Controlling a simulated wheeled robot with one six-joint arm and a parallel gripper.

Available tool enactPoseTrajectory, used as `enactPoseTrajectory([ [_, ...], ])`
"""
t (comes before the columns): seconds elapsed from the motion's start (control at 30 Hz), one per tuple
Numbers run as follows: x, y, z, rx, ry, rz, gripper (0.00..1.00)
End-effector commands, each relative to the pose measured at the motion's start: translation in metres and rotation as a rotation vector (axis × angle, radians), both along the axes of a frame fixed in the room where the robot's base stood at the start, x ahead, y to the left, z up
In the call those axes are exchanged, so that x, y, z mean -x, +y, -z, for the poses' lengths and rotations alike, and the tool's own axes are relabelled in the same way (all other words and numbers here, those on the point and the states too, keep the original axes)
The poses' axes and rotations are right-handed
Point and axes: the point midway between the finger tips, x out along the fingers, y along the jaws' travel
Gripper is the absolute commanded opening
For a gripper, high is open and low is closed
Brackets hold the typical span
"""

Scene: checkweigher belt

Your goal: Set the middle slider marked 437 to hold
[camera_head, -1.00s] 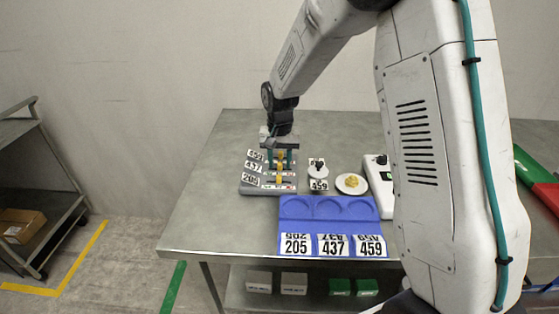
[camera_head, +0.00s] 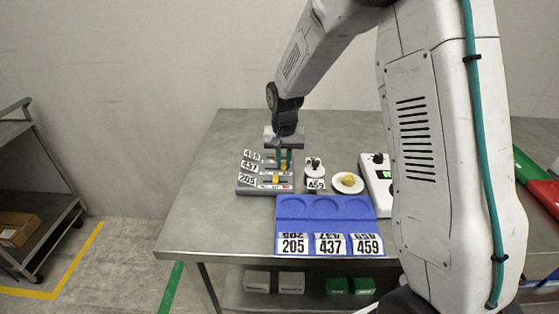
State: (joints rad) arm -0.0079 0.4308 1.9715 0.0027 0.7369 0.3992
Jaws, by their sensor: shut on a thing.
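The grey slider panel (camera_head: 246,190) stands at the left of the table, with number cards 459, 437 (camera_head: 249,167) and 205 in rows from back to front. The middle slider's yellow knob (camera_head: 285,166) shows between the teal fingers of my gripper (camera_head: 285,162), right of the card 437. My gripper points down and is shut on that knob. The front slider's yellow knob (camera_head: 276,180), in the 205 row, stands a little further left. The back row's slider is hidden behind my gripper. The small position words on the panel are too small to read.
A blue tray (camera_head: 282,210) with round hollows and cards 205, 437, 459 lies at the front. A small white dish with a dark knob (camera_head: 314,166), a plate of yellow food (camera_head: 348,182) and a white device (camera_head: 376,180) stand right of the panel. The table's left side is clear.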

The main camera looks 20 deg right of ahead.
Motion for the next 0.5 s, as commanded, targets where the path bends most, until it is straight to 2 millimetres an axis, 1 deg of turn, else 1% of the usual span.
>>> enactPoseTrajectory([
  [0.03,0.0017,-0.0037,0.0003,0.003,0.005,0.001,0.0],
  [0.07,0.0017,-0.0041,0.0003,0.003,0.005,0.002,0.23],
  [0.1,0.0016,-0.0042,0.0003,0.003,0.005,0.002,0.34],
  [0.13,0.0016,-0.004,0.0003,0.003,0.005,0.002,0.36],
  [0.4,0.0008,0.0006,-0.0007,0.002,0.003,-0.003,0.36],
  [0.5,0.0002,0.0006,-0.0085,0.002,0.0,-0.002,0.36],
])
